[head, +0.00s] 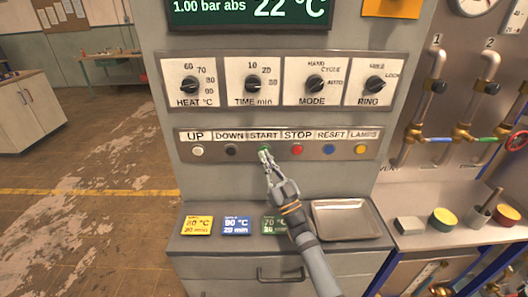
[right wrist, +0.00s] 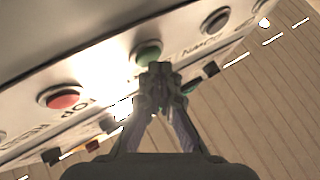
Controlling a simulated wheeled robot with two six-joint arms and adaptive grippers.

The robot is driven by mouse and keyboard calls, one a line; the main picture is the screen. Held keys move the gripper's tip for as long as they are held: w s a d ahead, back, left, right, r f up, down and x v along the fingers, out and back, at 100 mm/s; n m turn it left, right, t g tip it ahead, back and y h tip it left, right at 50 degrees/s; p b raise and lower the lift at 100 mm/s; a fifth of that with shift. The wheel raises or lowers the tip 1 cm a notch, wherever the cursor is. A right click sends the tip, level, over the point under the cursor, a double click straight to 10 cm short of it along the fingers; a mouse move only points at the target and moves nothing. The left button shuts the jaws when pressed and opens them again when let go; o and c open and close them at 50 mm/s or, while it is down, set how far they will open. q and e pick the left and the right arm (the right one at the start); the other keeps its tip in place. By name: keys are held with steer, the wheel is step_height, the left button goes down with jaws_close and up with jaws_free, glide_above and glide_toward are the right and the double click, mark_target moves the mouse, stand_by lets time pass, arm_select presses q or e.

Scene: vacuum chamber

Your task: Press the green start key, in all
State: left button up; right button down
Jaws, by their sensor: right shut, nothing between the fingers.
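The green start key (head: 264,148) sits under the START label on the button strip and is mostly hidden by my right gripper (head: 266,158) in the head view. In the right wrist view the round green key (right wrist: 148,52) shows just beyond the shut fingertips of the right gripper (right wrist: 160,72). The fingertips overlap its lower edge in that picture. I cannot tell whether they touch it. The fingers are shut and empty. My left gripper is not in view.
The red STOP key (head: 296,150) is just right of START, and the dark DOWN key (head: 230,151) just left. Dials line the panel above. Below, a shelf holds coloured cards (head: 237,225) and a metal tray (head: 342,219). Pipes with valves (head: 463,132) stand at the right.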

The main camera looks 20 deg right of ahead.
steer(key=shift+w+d, duration=0.15)
steer(key=shift+w, duration=0.2)
stand_by(0.7)
stand_by(0.4)
steer(key=shift+s+a+p, duration=0.3)
steer(key=shift+s+p, duration=0.1)
steer(key=shift+s, duration=0.4)
steer(key=s+p, duration=0.1)
steer(key=s, duration=0.1)
steer(key=s+a+p, duration=0.1)
steer(key=s, duration=0.1)
steer(key=shift+s+a+p, duration=0.2)
steer(key=shift+s+p, duration=0.2)
